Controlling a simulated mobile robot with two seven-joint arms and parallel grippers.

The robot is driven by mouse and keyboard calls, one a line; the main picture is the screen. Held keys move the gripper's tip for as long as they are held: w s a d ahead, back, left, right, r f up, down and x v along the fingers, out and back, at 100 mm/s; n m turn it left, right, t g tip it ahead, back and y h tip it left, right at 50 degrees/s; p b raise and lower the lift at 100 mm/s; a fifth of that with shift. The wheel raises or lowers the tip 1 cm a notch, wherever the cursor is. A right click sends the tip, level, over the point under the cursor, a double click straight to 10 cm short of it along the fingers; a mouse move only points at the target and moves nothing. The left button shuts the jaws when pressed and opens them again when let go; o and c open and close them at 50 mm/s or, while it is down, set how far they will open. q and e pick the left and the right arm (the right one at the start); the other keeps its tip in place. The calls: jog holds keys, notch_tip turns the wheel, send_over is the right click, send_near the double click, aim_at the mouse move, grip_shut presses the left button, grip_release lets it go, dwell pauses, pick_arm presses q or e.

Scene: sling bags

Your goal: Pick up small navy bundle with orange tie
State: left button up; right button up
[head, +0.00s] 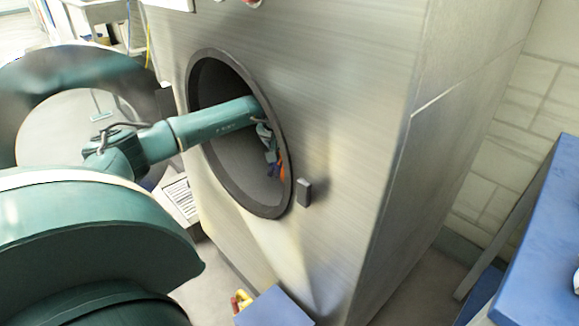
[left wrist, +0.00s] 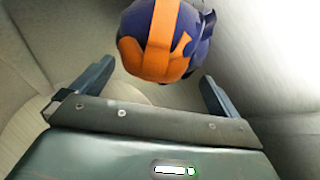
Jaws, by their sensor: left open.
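The navy bundle with an orange tie (left wrist: 165,40) lies inside the round drum opening of a metal machine. In the left wrist view it is at the top centre, just ahead of my left gripper (left wrist: 158,74). The two fingers are spread apart, with the bundle's near end close to the gap between their tips; I cannot tell if they touch it. In the head view my left arm reaches into the opening, and a little of the bundle's orange (head: 283,166) shows beside the gripper (head: 270,147). My right gripper is not in view.
The metal machine (head: 350,120) has a dark round rim (head: 262,207) close around my left forearm. Its round door (head: 60,75) stands open at the left. A blue table (head: 545,240) is at the right, and a blue surface (head: 272,308) is at the bottom.

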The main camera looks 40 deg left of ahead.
pick_arm(q)
jog(key=shift+w+f, duration=0.1)
jog(key=c, duration=1.6)
